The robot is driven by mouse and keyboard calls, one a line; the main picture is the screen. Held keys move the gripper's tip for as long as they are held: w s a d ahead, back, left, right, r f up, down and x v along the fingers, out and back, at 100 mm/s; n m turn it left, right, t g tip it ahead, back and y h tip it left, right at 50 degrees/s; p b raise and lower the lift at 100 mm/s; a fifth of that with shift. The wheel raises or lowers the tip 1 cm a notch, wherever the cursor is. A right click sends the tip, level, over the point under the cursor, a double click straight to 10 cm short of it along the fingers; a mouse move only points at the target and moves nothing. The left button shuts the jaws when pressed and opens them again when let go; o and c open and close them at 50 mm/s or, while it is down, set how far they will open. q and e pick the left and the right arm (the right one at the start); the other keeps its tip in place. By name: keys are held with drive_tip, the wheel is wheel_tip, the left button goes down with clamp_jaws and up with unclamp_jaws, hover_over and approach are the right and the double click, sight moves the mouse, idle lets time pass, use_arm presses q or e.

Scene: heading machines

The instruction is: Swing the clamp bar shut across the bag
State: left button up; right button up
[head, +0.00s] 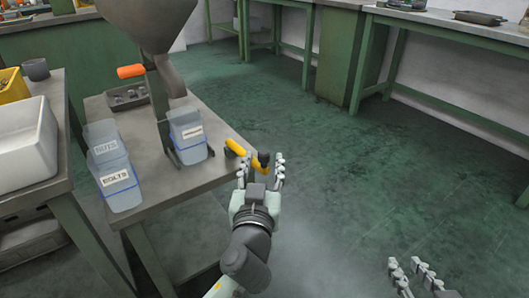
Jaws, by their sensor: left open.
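A translucent blue bag (188,140) with a white label hangs upright under the hopper's spout, at the right part of the small bench. A yellow bar with dark ends (236,147), which looks like the clamp bar, sticks out to the right of the bag, past the bench edge. It does not lie across the bag. My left gripper (262,164) is open at the bar's outer end, with its fingers on either side of it. Whether they touch it I cannot tell. My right gripper (412,266) is open and empty at the bottom right, above the floor.
A grey hopper (150,20) with an orange-handled lever (131,71) stands over the bench (223,128). A dark tray (128,97) lies behind. The green floor to the right is clear.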

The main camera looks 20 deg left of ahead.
sight(263, 159)
use_arm(q)
drive_tip(key=shift+x, duration=1.55)
use_arm(e)
drive_tip(key=shift+s+d+f+g+h, duration=0.35)
drive_tip(key=shift+d+f+g, duration=0.15)
drive_tip(key=shift+d+f, duration=0.25)
drive_tip(key=shift+a, duration=0.1)
use_arm(q)
clamp_jaws()
